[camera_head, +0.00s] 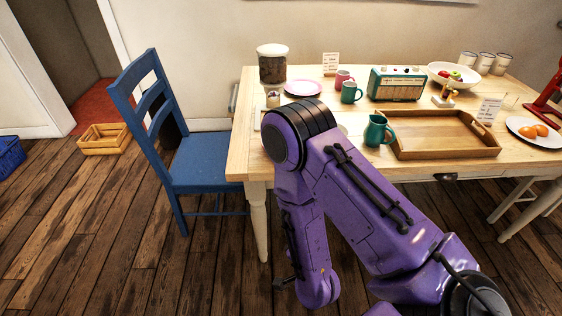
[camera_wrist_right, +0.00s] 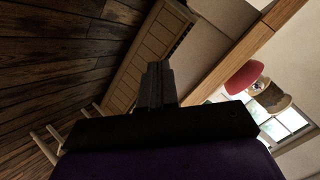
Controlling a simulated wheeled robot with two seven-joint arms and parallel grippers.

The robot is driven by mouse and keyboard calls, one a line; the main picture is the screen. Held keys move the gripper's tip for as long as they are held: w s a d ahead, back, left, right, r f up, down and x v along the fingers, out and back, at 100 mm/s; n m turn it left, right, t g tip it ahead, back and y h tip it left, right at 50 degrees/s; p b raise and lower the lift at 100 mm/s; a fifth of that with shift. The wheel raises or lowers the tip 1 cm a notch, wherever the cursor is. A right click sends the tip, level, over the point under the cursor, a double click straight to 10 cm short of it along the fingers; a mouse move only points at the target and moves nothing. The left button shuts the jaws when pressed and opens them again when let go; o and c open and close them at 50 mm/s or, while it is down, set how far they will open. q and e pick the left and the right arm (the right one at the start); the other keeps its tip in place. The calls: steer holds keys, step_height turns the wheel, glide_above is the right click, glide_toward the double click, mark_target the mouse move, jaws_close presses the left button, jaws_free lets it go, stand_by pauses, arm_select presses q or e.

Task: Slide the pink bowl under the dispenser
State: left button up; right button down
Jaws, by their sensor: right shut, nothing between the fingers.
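The dispenser (camera_head: 272,65), a clear container of dark contents with a white lid, stands at the table's back left. I cannot make out a pink bowl for certain in the head view; my purple right arm hides part of the table's front left. In the right wrist view a rounded pinkish-red thing (camera_wrist_right: 243,77) shows past the table edge, perhaps the bowl. My right gripper (camera_wrist_right: 158,75) is shut and empty, apart from both. My left gripper is out of view.
A blue chair (camera_head: 205,160) stands at the left end.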

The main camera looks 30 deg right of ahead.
steer(key=w+r+m+t+h, duration=0.3)
steer(key=w+r+m+t, duration=0.25)
steer(key=r+m, duration=0.45)
steer(key=shift+n+g+h, duration=0.25)
steer(key=shift+n+h, duration=0.05)
steer(key=shift+n, duration=0.2)
steer(key=x, duration=0.4)
steer(key=r+p+x, duration=0.1)
steer(key=x, duration=0.9)
steer(key=shift+w+a+r+p, duration=0.2)
steer(key=shift+w+a+p, duration=0.1)
steer(key=shift+w+a, duration=0.05)
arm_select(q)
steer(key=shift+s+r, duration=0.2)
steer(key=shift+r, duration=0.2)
arm_select(e)
steer(key=b+x, duration=0.1)
steer(key=x, duration=0.2)
steer(key=shift+f, duration=0.1)
steer(key=shift+w+d, duration=0.2)
steer(key=shift+w, duration=0.15)
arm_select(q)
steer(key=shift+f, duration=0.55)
arm_select(e)
steer(key=shift+s+a, duration=0.1)
